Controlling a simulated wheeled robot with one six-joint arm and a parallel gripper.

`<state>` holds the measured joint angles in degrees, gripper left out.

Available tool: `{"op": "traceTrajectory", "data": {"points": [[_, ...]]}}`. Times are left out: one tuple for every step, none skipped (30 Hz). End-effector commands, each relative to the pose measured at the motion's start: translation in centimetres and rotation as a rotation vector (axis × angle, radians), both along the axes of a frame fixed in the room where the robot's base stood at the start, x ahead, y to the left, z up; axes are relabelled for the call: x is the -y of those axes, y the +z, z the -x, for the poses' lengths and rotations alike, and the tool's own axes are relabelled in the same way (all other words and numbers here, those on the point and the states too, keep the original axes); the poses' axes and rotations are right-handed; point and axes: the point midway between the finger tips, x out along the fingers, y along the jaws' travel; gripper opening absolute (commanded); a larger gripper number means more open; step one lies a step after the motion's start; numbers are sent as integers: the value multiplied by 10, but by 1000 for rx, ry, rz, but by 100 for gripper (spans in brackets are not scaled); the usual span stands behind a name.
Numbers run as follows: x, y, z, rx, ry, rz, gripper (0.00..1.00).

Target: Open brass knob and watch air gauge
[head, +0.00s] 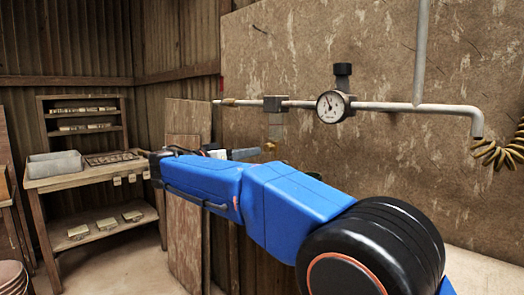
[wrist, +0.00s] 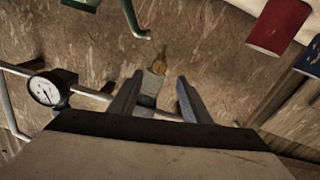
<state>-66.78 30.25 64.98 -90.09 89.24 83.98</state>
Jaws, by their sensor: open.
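The brass knob (head: 269,147) hangs below a grey valve block (head: 273,104) on the wall pipe. In the wrist view the brass knob (wrist: 160,60) shows ahead of my gripper (wrist: 160,80), roughly between the two spread fingertips. The fingers are open with nothing gripped; contact with the knob cannot be told. In the head view my gripper (head: 243,153) is close left of the knob, partly hidden by my blue arm. The round white air gauge (head: 331,107) sits on the pipe to the right, its needle pointing up-left. The gauge (wrist: 46,91) is at the left of the wrist view.
The pipe (head: 385,106) runs along the brown wall panel, with a coiled yellow hose (head: 498,155) at right. A wooden bench (head: 95,179) stands far left. The wrist view shows a red cylinder (wrist: 277,27) and a green hooked piece (wrist: 135,18) near the top.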

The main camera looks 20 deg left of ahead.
Motion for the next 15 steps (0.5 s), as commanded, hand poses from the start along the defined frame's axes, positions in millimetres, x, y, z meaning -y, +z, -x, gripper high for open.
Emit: {"op": "traceTrajectory", "data": {"points": [[5, 0, -10, 0, -4, 0, 43], [7, 0, -14, 0, -3, 0, 43], [9, 0, -21, -1, -2, 0, 43], [11, 0, -26, -1, -2, 0, 43], [13, 0, -31, -1, -3, 1, 43], [16, 0, -36, -1, -3, 1, 43], [17, 0, -40, -1, -2, 1, 43], [19, -1, -44, -1, -2, 1, 43], [21, -1, -49, -1, -2, 1, 43], [22, -1, -53, -1, -2, 1, 43], [24, -1, -56, -1, -3, 1, 43], [25, -1, -59, -1, -2, 1, 43], [26, -1, -62, -1, -1, 1, 43], [26, -1, -63, -1, -1, 1, 43], [27, -1, -66, -1, 0, 1, 43]]}}
